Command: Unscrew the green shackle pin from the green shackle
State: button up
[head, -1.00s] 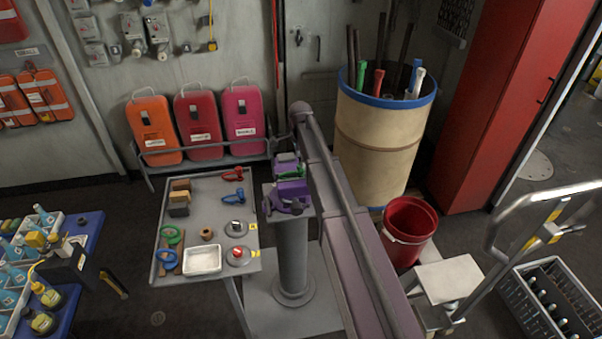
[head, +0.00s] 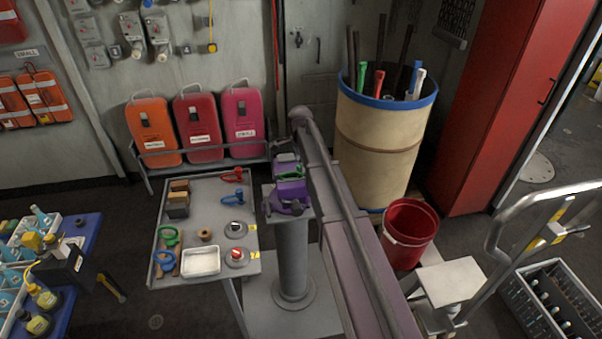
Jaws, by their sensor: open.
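A green shackle (head: 291,173) sits at the purple vise (head: 291,190) on a grey pedestal. It is small and partly covered, so I cannot tell its pin from its bow. A second green shackle-like piece (head: 169,236) lies at the left edge of the grey side table (head: 212,212).
The side table also holds red (head: 232,174) and blue (head: 233,197) shackles, a white tray (head: 201,261) and wooden blocks (head: 178,199). A beige drum (head: 377,150) and red bucket (head: 408,232) stand right of the vise.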

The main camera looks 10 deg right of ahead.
jog(key=shift+f, duration=0.35)
grip_shut()
dwell(0.3)
jog(key=n, duration=0.4)
jog(key=shift+n, duration=2.9)
jog(key=shift+r+p, duration=2.5)
jog(key=shift+r, duration=0.25)
jog(key=shift+r+p, duration=2.4)
jog(key=shift+p, duration=0.05)
